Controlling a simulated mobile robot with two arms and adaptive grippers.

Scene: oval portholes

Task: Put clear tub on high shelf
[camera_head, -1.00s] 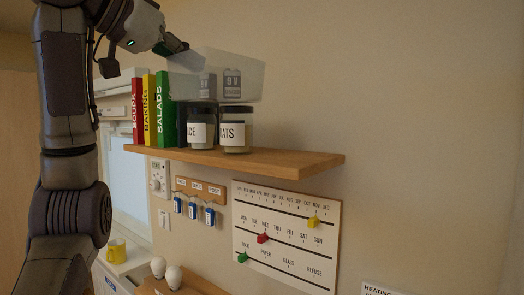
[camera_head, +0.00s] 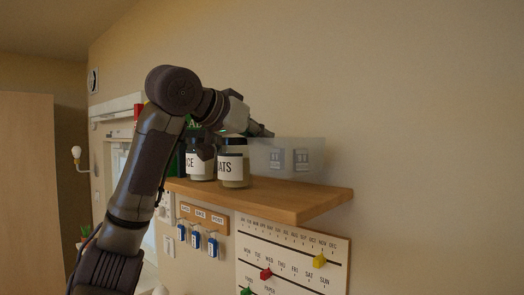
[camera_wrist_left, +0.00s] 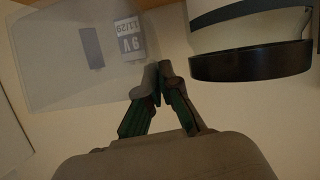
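The clear tub (camera_head: 312,150) is a see-through box with dark labelled blocks inside, among them one marked 9V in the left wrist view (camera_wrist_left: 62,85). It is at the right of the jars, over the wooden high shelf (camera_head: 315,199). I cannot tell whether its base touches the board. My left gripper (camera_head: 267,134) reaches over the jars to the tub's upper left edge. Its fingertips (camera_wrist_left: 158,70) are together at the tub's wall, pinching it. My right gripper is not in view.
The oats jar (camera_head: 233,165) stands close at the tub's left, with another jar (camera_head: 198,166) beside it. Books are partly hidden behind my arm. A little bare shelf shows at the right end. A calendar board (camera_head: 290,258) and key hooks (camera_head: 203,220) hang below.

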